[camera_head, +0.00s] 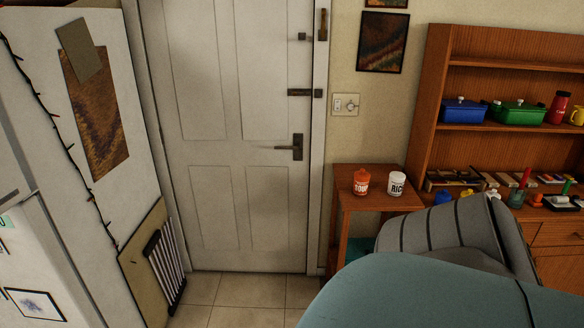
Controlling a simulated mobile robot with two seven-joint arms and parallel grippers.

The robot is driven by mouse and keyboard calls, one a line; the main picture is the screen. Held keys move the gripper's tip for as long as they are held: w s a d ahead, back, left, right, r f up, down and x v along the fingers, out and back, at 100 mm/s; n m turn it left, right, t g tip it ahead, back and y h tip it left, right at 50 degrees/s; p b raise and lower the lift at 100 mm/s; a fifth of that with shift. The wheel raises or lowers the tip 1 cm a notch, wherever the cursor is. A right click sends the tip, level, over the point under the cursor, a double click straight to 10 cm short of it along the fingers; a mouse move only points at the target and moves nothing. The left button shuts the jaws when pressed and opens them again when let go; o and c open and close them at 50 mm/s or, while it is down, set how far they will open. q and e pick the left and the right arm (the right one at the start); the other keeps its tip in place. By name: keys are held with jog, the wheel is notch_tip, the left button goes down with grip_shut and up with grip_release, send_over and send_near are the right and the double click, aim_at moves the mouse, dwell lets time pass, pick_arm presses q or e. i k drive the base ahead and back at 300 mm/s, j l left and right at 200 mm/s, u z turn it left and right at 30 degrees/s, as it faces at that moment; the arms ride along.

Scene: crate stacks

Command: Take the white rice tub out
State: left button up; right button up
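The white rice tub (397,184) stands upright on a small wooden side table (344,187) to the right of the door. Dark letters reading "RICE" show on its front. An orange tub (361,182) with white lettering stands just to its left, with a small gap between them. Neither of my grippers shows in this view.
A white door (236,130) with a dark handle is shut in the middle. A wooden hutch (431,110) with pots and small items stands right. A grey striped chair or sofa back (440,232) and a teal rounded surface (410,295) block the lower right. Tiled floor (235,291) before the door is clear.

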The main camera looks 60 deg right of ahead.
aim_at(397, 180)
jog(key=z, duration=2.8)
jog(key=i+j, duration=0.25)
jog(key=i, duration=0.2)
jog(key=i+j, duration=0.25)
jog(key=i, duration=0.25)
jog(key=i+j, duration=0.25)
jog(key=i, duration=0.2)
